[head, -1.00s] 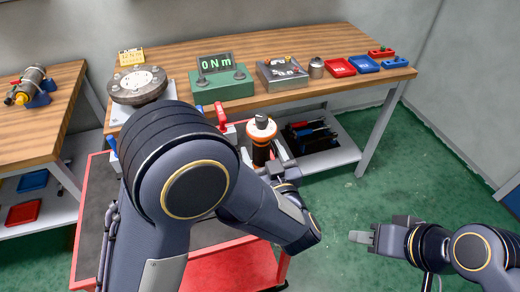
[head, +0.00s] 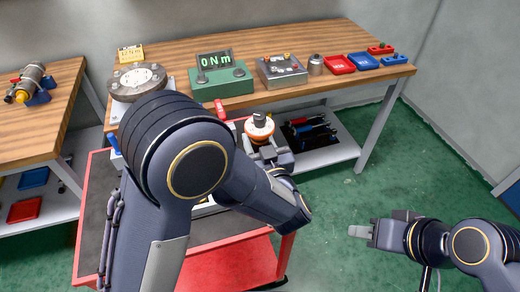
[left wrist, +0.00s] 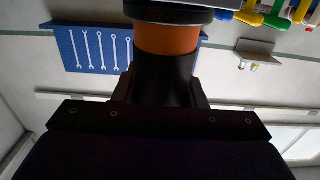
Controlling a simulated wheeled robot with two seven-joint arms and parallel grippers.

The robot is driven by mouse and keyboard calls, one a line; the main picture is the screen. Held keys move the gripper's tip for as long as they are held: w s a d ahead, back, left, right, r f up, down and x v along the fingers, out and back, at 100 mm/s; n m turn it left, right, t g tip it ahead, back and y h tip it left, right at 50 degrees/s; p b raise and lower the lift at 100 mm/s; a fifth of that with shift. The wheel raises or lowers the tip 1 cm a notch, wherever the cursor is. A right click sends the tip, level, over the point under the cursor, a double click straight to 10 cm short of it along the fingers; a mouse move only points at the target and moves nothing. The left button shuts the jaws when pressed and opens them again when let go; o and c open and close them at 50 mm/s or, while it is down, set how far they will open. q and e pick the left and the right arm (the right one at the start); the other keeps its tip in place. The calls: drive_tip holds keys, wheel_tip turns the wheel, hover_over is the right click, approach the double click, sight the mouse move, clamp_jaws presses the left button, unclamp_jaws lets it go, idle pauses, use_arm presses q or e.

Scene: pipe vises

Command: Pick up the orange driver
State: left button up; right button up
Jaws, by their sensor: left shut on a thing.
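The orange driver (head: 259,128) shows in the head view as an orange and pale rounded top with a dark knob, above the red cart's far right corner. My left gripper (head: 270,153) is shut on it; my forearm hides its lower part. In the left wrist view the driver (left wrist: 167,39) shows an orange band between a dark top rim and a black body, the black part between the gripper's fingers. My right gripper (head: 360,231) is over the green floor at the right, away from the driver; its finger gap cannot be made out.
The red cart (head: 232,264) stands under my left arm. The wooden workbench (head: 290,42) behind it carries a green torque display (head: 220,80), a grey box (head: 281,70) and red and blue trays. Dark tools lie on its lower shelf (head: 330,155).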

use_arm(q)
drive_tip(key=shift+r, duration=0.15)
wheel_tip(320, 180, up, 18)
drive_tip(key=p, duration=1.4)
